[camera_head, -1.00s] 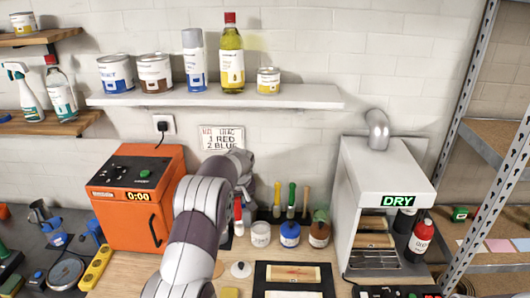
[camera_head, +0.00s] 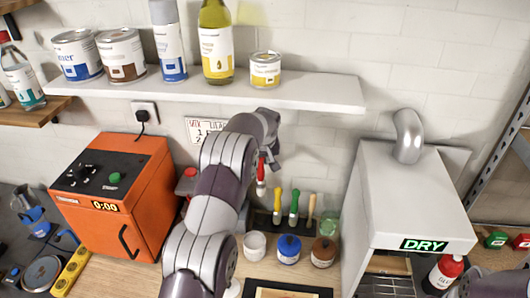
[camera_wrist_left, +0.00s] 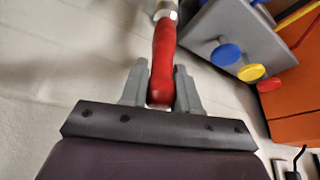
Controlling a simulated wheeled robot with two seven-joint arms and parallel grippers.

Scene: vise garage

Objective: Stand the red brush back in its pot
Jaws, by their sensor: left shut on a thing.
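The red brush (camera_head: 261,176) is raised above the bench, its red handle showing beside my left gripper (camera_head: 268,158). In the left wrist view, the gripper (camera_wrist_left: 160,95) is shut on the red handle (camera_wrist_left: 163,60), between its two grey fingers. A metal collar (camera_wrist_left: 166,10) shows at the handle's far end; the bristles are out of view. Below the brush stand a pale jar (camera_head: 254,246), a blue-lidded jar (camera_head: 289,250) and a brown jar (camera_head: 323,253). I cannot tell which vessel is the brush's pot. My right gripper is not in view.
Behind the jars, a dark holder (camera_head: 265,221) has yellow-, green- and wooden-handled brushes standing in it. An orange oven (camera_head: 130,190) stands left and a white drying cabinet (camera_head: 400,200) right. A loaded white shelf (camera_head: 210,93) hangs above.

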